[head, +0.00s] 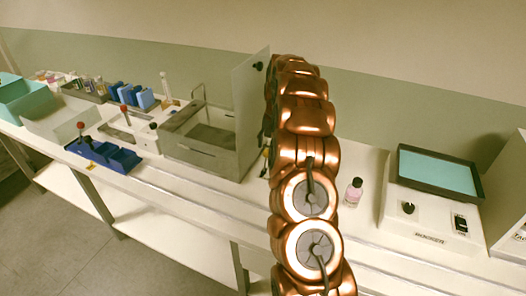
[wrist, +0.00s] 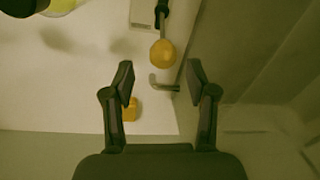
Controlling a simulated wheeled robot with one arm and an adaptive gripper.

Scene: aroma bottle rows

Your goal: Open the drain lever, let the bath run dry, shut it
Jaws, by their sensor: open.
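A short grey spout (wrist: 164,86) shows below the knob. In the head view, the grey metal bath (head: 190,152) stands on the bench left of my arm, its tall panel (head: 250,95) upright. Its inside shows grey-brown; I cannot tell the liquid level. My arm hides the gripper there.
A small orange block (wrist: 131,108) lies left of the spout. A pink bottle (head: 353,190) stands right of my arm, beside a white device with a teal tray top (head: 440,172). Blue racks (head: 104,154) and red-knobbed devices crowd the bench's left.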

